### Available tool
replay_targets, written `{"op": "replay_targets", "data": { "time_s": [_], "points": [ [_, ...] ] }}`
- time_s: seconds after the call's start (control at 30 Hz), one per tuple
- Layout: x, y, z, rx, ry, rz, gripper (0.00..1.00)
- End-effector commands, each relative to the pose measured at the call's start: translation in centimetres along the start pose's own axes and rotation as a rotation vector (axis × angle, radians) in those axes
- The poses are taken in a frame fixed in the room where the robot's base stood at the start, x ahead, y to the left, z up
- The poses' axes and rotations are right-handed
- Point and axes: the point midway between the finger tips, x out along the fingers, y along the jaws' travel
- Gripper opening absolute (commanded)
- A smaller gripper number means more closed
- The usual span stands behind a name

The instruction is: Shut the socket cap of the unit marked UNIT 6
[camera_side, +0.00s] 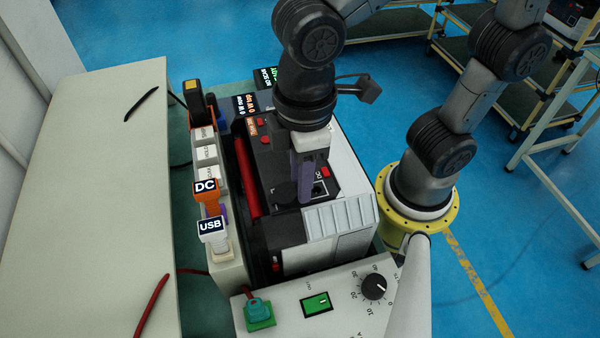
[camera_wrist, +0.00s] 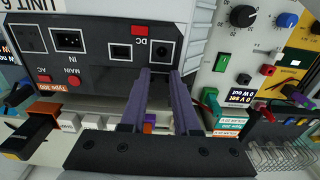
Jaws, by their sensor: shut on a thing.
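UNIT 6 (camera_wrist: 88,25) shows its socket panel in the wrist view, with its name label cut off at the upper left.
Plugs marked DC (camera_side: 206,187) and USB (camera_side: 210,226) stand in a holder left of the unit. A control box with a knob (camera_side: 374,287) is in front. A ribbed white block (camera_side: 340,217) adjoins the panel. The pale table (camera_side: 85,200) is mostly clear.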

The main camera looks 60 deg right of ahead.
Motion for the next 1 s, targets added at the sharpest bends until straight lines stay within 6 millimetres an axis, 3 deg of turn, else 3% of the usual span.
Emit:
{"op": "replay_targets", "data": {
  "time_s": [0.07,0.1,0.23,0.67,1.0],
  "points": [
    [-0.1,0.0,-0.2,0.0,0.006,0.0,0.0],
    [-0.1,0.0,-0.2,0.0,0.006,0.0,0.31],
    [-0.1,0.0,-0.2,0.0,0.005,0.0,0.55],
    [-0.8,0.0,-0.2,0.0,0.005,-0.001,0.57],
    [-7.4,0.0,-0.2,0.0,0.009,-0.001,0.57]
  ]
}}
